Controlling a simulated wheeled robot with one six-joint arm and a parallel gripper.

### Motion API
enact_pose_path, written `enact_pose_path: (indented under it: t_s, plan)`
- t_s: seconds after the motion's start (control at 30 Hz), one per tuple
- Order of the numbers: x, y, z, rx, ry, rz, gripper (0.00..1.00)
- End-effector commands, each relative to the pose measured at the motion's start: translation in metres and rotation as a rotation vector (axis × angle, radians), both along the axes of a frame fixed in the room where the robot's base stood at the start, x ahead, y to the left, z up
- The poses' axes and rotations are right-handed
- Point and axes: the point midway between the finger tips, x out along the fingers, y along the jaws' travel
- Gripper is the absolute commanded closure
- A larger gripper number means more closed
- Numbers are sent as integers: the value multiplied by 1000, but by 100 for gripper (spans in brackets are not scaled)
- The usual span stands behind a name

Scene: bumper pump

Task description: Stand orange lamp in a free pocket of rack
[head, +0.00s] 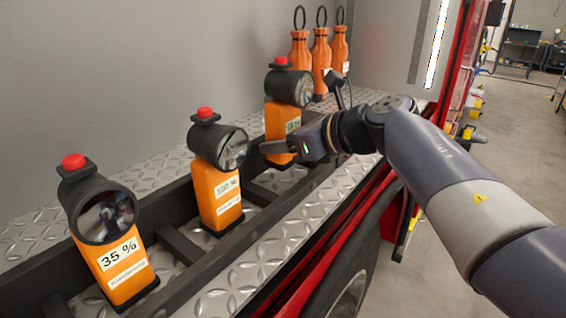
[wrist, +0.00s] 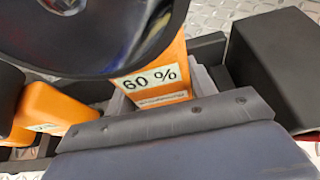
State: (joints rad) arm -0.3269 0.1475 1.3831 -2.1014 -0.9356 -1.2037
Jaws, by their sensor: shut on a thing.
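An orange lamp (head: 280,117) with a black head and red button is at the far end of the black rack (head: 180,243). My gripper (head: 280,152) is shut on its lower body. In the wrist view the lamp (wrist: 178,62) reads 60 %, and a dark gripper finger (wrist: 170,125) crosses in front of it. Its bottom is hidden, so I cannot tell if it touches the pocket floor. Two other orange lamps stand in the rack: a 35 % one (head: 118,265) in front and a 100 % one (head: 215,195) in the middle.
Several orange bottles with black loops (head: 321,55) stand at the back against the grey wall. A treadplate ledge (head: 255,265) borders the rack. A black block (wrist: 275,60) is close at right.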

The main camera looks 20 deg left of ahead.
Motion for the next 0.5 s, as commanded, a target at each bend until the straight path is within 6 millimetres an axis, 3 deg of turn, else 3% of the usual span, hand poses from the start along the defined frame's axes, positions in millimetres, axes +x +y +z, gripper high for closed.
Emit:
enact_pose_path:
  t_s: [0.3, 0.5]
  plan:
    - [0, 0, -36, 2, 1, -1, 87]
    - [0, 0, -37, 3, -2, -1, 87]
